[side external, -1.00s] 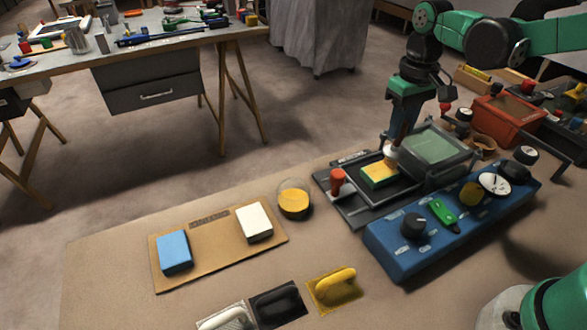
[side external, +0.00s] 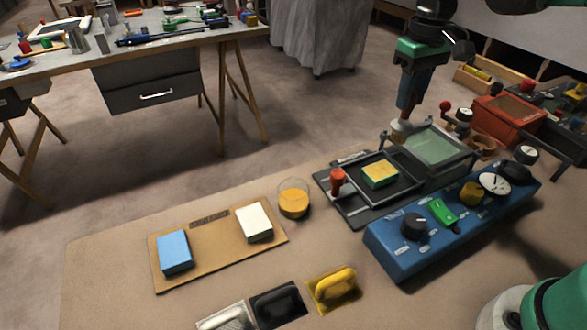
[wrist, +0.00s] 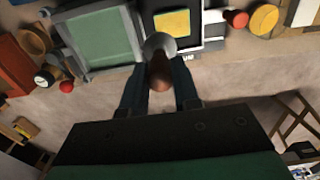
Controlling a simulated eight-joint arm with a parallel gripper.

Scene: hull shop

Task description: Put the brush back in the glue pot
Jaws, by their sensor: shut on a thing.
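My gripper (side external: 403,112) is shut on the brush, whose brown handle (wrist: 160,75) stands between the fingers in the wrist view. The brush's pale round end (side external: 400,131) points down and shows below the fingers. The brush is held in the air by the back of the framed fixture, apart from the yellow-topped block (side external: 380,174) in its tray. The glue pot, a clear round jar with orange-yellow contents (side external: 294,204), stands on the bench left of the fixture. It also shows at the upper right of the wrist view (wrist: 264,19). No brush is in it.
The fixture has a raised green-grey lid (side external: 440,145) and a red knob (side external: 338,180) toward the pot. A tan board (side external: 210,265) holds a blue block (side external: 174,252) and a white block (side external: 254,222). A blue control box (side external: 440,240) is in front. Several hand floats lie at the front edge.

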